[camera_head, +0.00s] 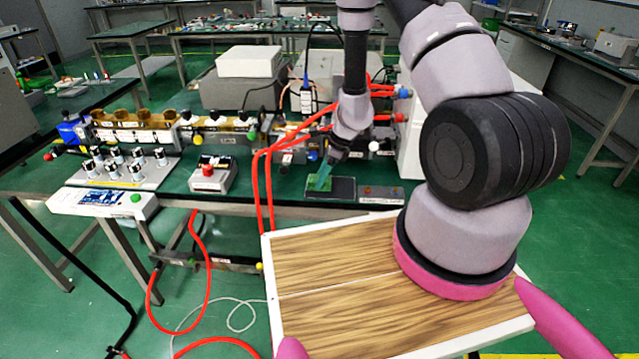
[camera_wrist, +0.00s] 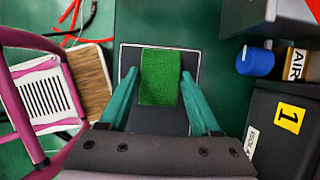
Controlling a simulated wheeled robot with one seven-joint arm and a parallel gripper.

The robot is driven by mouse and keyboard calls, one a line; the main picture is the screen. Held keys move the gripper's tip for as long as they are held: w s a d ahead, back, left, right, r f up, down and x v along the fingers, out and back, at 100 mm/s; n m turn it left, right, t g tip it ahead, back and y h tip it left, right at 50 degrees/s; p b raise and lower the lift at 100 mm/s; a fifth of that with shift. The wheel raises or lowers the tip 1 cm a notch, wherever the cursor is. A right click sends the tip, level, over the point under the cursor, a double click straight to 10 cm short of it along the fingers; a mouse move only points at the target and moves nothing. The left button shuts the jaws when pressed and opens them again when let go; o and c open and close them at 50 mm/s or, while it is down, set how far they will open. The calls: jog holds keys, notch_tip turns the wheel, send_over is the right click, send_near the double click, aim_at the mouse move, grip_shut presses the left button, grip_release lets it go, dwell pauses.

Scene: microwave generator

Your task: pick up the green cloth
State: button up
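The green cloth (camera_wrist: 160,78) is a small textured rectangle lying on a dark pad with a light border (camera_wrist: 130,57) in the wrist view. In the head view the cloth (camera_head: 316,183) shows only in part beside my gripper (camera_head: 322,180), on the left part of the dark pad (camera_head: 343,188). My gripper (camera_wrist: 162,108) has two teal fingers set wide apart, one on each side of the cloth. The fingers are open with a gap to the cloth on both sides. Whether the fingertips touch the pad cannot be told.
A blue-capped cylinder (camera_wrist: 255,60) and a dark box labelled 1 (camera_wrist: 285,125) stand right of the pad in the wrist view. In the head view, red hoses (camera_head: 262,180) and a device with a red button (camera_head: 212,175) are to the left.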

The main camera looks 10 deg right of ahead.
jog(key=c, duration=0.6)
notch_tip(320, 180, up, 12)
jog(key=n+g, duration=0.4)
jog(key=n, duration=0.6)
jog(key=shift+c, duration=0.2)
jog(key=w+d+r+n+g+h, duration=0.1)
jog(key=d+n+h, duration=0.3)
jog(key=d+n, duration=0.5)
jog(key=r+n+g, duration=0.1)
jog(key=n, duration=0.1)
jog(key=shift+w+r+n, duration=0.15)
jog(key=shift+w+n, duration=0.15)
